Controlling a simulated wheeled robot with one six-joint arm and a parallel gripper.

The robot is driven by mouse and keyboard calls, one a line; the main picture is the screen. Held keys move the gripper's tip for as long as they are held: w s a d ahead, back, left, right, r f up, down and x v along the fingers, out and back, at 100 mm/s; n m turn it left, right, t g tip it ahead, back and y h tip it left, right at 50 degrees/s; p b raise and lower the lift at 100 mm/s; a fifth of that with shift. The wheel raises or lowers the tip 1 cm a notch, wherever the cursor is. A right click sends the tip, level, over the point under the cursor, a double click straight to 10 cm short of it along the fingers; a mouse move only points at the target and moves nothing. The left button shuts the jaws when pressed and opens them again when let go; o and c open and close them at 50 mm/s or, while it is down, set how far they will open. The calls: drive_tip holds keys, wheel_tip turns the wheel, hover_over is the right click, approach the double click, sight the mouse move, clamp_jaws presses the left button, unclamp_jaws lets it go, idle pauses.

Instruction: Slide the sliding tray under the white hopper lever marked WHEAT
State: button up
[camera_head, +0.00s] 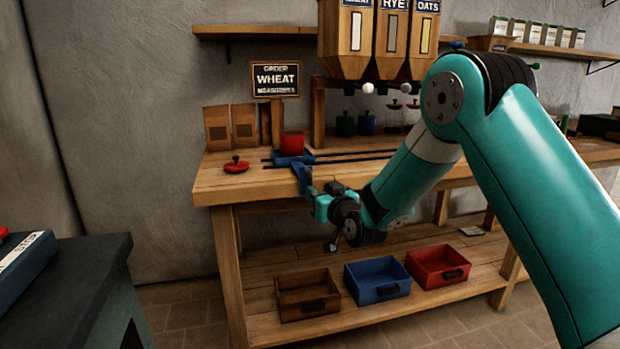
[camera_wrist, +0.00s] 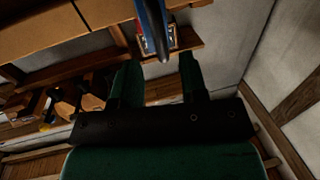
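The blue sliding tray (camera_head: 291,158) sits at the left end of dark rails on the workbench, with a red container (camera_head: 292,143) on it. Its blue handle (camera_head: 302,178) extends over the bench's front edge; a blue bar also shows in the wrist view (camera_wrist: 152,25). My gripper (camera_head: 311,192) is at the handle's lower end. In the wrist view its fingers (camera_wrist: 160,68) are apart, with gaps beside the bar's end. The left hopper (camera_head: 343,38) has a partly cut-off label. A white lever knob (camera_head: 368,88) hangs below it, right of the tray.
A red lid (camera_head: 236,165) lies on the bench's left, beneath an order sign reading WHEAT (camera_head: 276,79). Brown, blue (camera_head: 377,280) and red bins stand on the lower shelf. A dark cabinet (camera_head: 80,285) stands at left.

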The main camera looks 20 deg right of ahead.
drive_tip(key=w, duration=0.3)
drive_tip(key=w+a, duration=0.1)
drive_tip(key=w, duration=0.2)
drive_tip(key=shift+a, duration=0.1)
drive_tip(key=shift+s, duration=0.1)
clamp_jaws()
